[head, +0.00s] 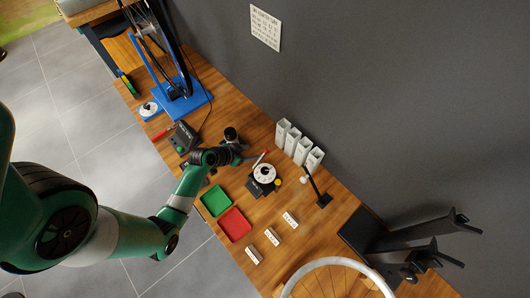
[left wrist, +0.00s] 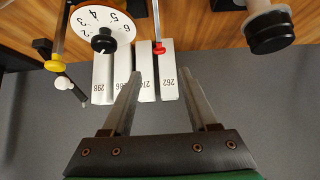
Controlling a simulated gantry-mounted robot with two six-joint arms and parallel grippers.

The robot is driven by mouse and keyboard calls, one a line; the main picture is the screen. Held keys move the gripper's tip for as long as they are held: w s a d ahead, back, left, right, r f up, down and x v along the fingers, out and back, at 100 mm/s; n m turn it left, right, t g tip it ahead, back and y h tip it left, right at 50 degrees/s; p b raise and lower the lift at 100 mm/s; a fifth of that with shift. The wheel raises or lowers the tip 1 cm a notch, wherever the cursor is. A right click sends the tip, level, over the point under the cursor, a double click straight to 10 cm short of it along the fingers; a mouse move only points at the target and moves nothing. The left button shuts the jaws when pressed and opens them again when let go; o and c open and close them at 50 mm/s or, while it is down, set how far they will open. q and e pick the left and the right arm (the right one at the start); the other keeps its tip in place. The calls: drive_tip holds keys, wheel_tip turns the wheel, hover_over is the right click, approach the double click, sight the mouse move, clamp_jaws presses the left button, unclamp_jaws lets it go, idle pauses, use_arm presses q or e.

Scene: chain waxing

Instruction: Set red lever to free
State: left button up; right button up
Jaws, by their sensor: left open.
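The red lever (head: 261,157) is a thin rod with a red tip, beside a white numbered dial (head: 264,173) on a black base. In the left wrist view the red lever (left wrist: 159,47) shows as a metal rod with a red end, and the dial (left wrist: 88,16) is to its left. A yellow-ended lever (left wrist: 54,65) is on the dial's other side. My left gripper (head: 242,149) is over the bench, left of the red lever in the head view. In the left wrist view its fingers (left wrist: 160,80) are apart and empty, with the red end appearing between and beyond them.
White numbered boxes (head: 298,143) stand along the wall behind the dial. A black-capped jar (head: 231,134) is close to my gripper. A green tray (head: 216,200) and a red tray (head: 234,224) lie in front. A small black stand (head: 323,200) is right of the dial.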

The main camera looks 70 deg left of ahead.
sight(266, 150)
use_arm(q)
drive_tip(key=b+x, duration=0.6)
drive_tip(key=x, duration=0.4)
drive_tip(key=shift+f, duration=0.2)
drive_tip(key=shift+w+a+f, duration=0.1)
drive_tip(key=shift+w+f, duration=0.1)
drive_tip(key=shift+w, duration=0.15)
clamp_jaws()
idle(0.5)
